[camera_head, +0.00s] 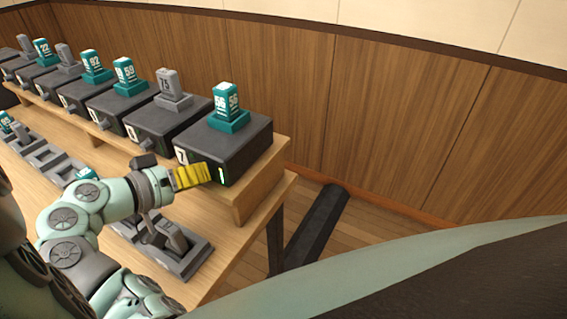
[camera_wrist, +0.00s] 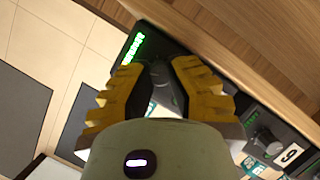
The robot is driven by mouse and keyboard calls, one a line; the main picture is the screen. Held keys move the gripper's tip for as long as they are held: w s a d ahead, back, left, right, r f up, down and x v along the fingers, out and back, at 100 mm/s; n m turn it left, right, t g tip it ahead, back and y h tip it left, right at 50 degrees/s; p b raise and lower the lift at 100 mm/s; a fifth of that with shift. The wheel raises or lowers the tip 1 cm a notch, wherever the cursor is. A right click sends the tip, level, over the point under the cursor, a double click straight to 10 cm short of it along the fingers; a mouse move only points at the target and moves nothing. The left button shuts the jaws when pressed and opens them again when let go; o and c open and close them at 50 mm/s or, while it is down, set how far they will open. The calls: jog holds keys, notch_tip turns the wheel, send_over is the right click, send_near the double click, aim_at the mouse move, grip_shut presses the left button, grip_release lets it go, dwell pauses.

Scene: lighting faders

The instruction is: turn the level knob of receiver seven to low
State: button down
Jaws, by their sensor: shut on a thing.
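Receiver seven (camera_head: 240,148) is the dark box at the right end of the raised shelf, with a white "7" label at its front left and a small lit green display at its front right. My gripper (camera_head: 207,173), with yellow fingers, is at its front face and hides the knob in the head view. In the wrist view my gripper (camera_wrist: 160,69) has a finger on each side of the dark level knob (camera_wrist: 159,76) and is shut on it. The green display (camera_wrist: 133,47) shows beside the left finger. The knob's exact setting is hard to read.
More dark receivers (camera_head: 160,122) stand in a row to the left, topped by teal and grey numbered blocks. Grey fader panels (camera_head: 185,262) lie on the wooden table below my arm. The neighbouring receiver's knob (camera_wrist: 270,142) shows at lower right in the wrist view.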

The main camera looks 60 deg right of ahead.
jog(key=shift+r, duration=0.1)
dwell(0.8)
jog(key=c, duration=1.1)
grip_release()
jog(key=shift+w+d, duration=0.15)
jog(key=shift+c, duration=0.2)
jog(key=o, duration=0.3)
jog(key=v, duration=1.2)
jog(key=shift+o, duration=0.2)
